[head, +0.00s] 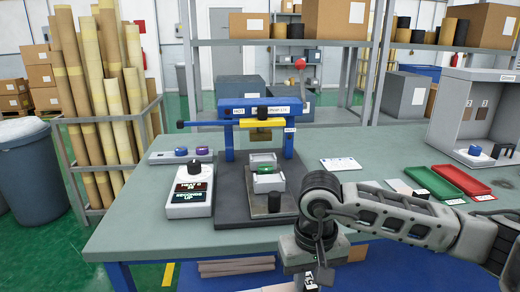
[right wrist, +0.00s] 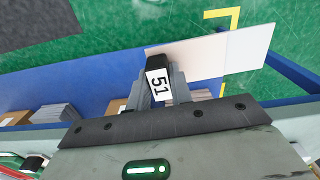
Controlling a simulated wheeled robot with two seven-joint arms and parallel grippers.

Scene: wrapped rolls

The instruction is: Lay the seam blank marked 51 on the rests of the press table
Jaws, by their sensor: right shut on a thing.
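My right gripper (head: 308,268) is in front of the table's front edge in the head view. In the right wrist view its fingers (right wrist: 160,92) are shut on a black piece with a white label reading 51 (right wrist: 157,84), the seam blank's marking. A pale two-tone panel (right wrist: 215,55) shows beside and behind this piece; I cannot tell whether they are joined. The press table has a dark base (head: 233,200), pale rests (head: 268,184) with a green item (head: 263,163) by them, and a blue frame (head: 229,145) with a yellow beam (head: 258,122) above. My left gripper is not in view.
A control box (head: 190,192) with a black knob stands left of the press. Green (head: 433,182) and red (head: 461,179) trays lie at right. Tall rolls (head: 100,90) stand in a rack at left.

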